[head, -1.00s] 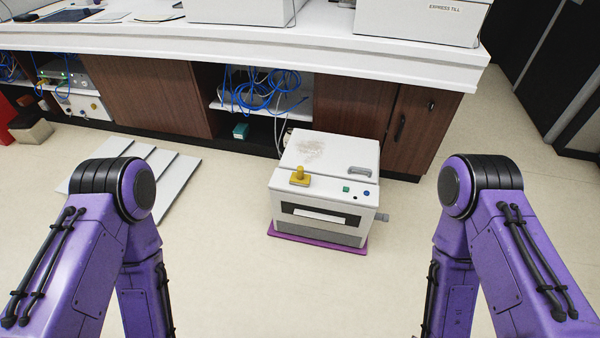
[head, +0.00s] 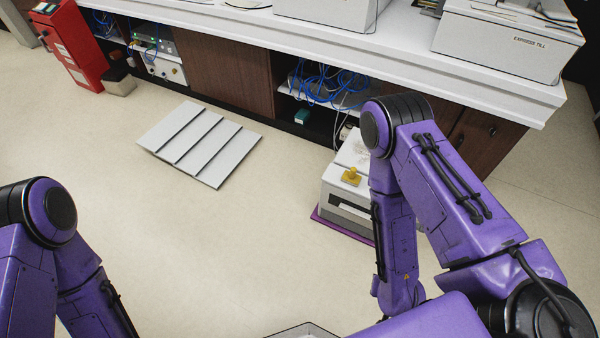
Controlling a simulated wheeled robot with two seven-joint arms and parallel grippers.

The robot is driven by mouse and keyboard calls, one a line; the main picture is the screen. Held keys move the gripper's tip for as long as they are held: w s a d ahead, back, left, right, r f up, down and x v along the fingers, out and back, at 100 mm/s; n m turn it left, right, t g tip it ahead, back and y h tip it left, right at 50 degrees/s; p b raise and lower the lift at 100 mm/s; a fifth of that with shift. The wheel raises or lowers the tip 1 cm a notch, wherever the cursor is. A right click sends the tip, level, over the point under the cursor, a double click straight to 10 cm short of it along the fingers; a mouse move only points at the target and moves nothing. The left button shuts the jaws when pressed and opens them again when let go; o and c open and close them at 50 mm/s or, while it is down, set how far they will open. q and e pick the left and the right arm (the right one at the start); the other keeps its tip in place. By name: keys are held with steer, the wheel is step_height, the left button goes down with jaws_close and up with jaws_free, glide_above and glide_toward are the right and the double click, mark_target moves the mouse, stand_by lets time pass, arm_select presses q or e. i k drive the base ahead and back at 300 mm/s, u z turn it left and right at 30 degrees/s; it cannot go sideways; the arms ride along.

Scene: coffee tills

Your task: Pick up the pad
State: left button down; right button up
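I cannot tell for certain which thing is the pad. A thin purple mat (head: 338,228) lies on the floor under a white box-shaped machine (head: 338,190), and only its edge shows. A pale grey slatted panel (head: 200,143) lies flat on the open floor to the left. Several flat items (head: 545,12) lie on the white till at the upper right, too small to make out. My two purple arms show, but neither gripper is in view. My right arm hides the right part of the machine.
A long white counter (head: 420,62) with brown cabinet doors runs across the back. Blue cables (head: 325,88) hang in its open shelf. A red cabinet (head: 70,45) and a small box (head: 119,86) stand at the far left.

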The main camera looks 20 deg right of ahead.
mark_target(351, 178)
steer(key=u, duration=0.25)
steer(key=i, duration=2.1)
steer(key=z, duration=2.45)
